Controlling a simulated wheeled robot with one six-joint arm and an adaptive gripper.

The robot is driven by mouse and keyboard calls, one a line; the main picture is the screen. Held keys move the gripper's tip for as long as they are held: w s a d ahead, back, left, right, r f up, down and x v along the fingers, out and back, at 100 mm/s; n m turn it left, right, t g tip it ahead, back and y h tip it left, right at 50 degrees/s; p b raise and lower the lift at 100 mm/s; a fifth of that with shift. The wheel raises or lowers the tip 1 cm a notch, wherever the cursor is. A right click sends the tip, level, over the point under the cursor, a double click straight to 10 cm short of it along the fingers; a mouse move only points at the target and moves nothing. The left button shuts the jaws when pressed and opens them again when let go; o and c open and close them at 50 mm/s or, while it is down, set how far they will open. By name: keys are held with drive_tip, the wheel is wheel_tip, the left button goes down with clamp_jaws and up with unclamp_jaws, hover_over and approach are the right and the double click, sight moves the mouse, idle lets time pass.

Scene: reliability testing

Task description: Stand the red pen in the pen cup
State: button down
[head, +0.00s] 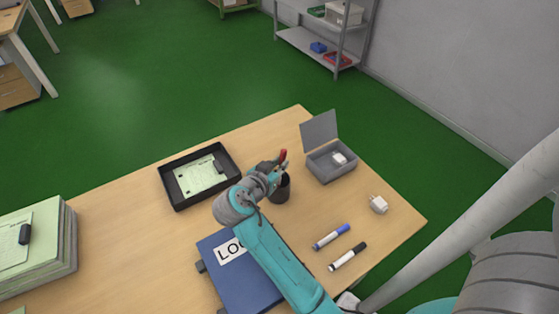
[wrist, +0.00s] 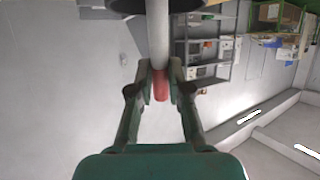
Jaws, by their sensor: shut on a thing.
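My gripper (head: 279,170) is shut on the red pen (head: 283,155), whose red end points up in the head view. In the wrist view the fingers (wrist: 160,75) close on the pen beside its red part (wrist: 160,88), and its pale barrel (wrist: 158,35) runs toward a dark round shape at the top edge. The dark pen cup (head: 281,190) stands on the table just below my gripper, partly hidden by it. The pen's lower end is hidden in the head view, so I cannot tell whether it is inside the cup.
A black tray (head: 166,187) with a paper lies left of the cup; an open grey box (head: 325,172) stands right. A blue binder (head: 240,285) lies under my arm. A blue marker (head: 332,237), a black marker (head: 348,257) and a white adapter (head: 378,204) lie at the right.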

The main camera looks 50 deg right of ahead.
drive_tip(key=shift+f, duration=0.1)
drive_tip(key=c, duration=1)
unclamp_jaws()
drive_tip(key=shift+a, duration=0.1)
drive_tip(key=v, duration=1.2)
drive_tip(key=shift+s, duration=0.15)
